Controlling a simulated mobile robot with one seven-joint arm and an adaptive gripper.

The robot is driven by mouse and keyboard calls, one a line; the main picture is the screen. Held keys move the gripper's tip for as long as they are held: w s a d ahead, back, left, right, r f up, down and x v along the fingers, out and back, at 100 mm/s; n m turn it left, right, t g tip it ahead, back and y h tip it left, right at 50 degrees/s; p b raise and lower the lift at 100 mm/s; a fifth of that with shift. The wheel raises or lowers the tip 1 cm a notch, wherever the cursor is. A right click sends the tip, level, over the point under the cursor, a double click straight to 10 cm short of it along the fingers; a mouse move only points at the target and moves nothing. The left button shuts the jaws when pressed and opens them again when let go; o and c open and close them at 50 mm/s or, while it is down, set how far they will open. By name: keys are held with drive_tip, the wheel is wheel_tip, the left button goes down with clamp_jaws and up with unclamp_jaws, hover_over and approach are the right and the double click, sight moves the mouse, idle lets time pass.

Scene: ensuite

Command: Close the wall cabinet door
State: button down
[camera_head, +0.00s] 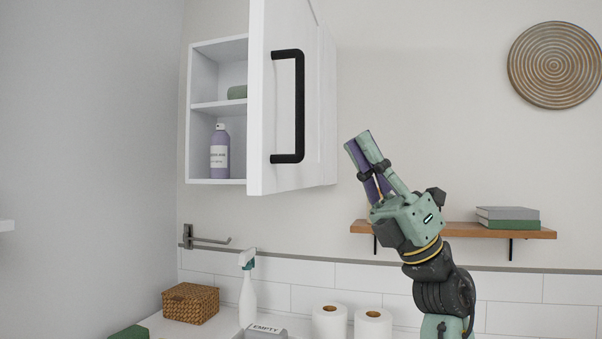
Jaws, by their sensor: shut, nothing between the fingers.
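The white wall cabinet (219,48) hangs on the back wall. Its door (265,178) stands open, swung out toward me and hinged on the cabinet's right side. A black bar handle (299,105) runs down the door's face. Inside on the shelves are a purple bottle (220,155) and a green rolled item (237,92), partly hidden by the door. My gripper (358,140) is shut and empty. It points up and left, to the right of the door and apart from the handle in the picture.
A wooden shelf (480,231) with books (508,218) is behind my arm. Below are a wicker basket (190,303), a spray bottle (247,290), paper rolls (330,321) and a grey bin marked EMPTY (265,331). A metal bar (208,239) is on the wall. A round woven disc (555,65) hangs at upper right.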

sight(278, 175)
drive_tip(key=s+d+f+t+h, duration=0.4)
drive_tip(key=t+h, duration=0.3)
drive_tip(key=h, duration=0.5)
drive_tip(key=p+x, duration=0.1)
drive_tip(key=x, duration=0.3)
drive_tip(key=p+x, duration=0.1)
drive_tip(key=x, duration=0.3)
drive_tip(key=p+x, duration=0.1)
drive_tip(key=x, duration=0.3)
drive_tip(key=shift+s+a+r+p, duration=0.25)
drive_tip(key=shift+s+r+p, duration=0.05)
drive_tip(key=shift+s+r, duration=0.05)
drive_tip(key=shift+w+a+f, duration=0.1)
drive_tip(key=shift+a, duration=0.4)
drive_tip(key=shift+t, duration=0.3)
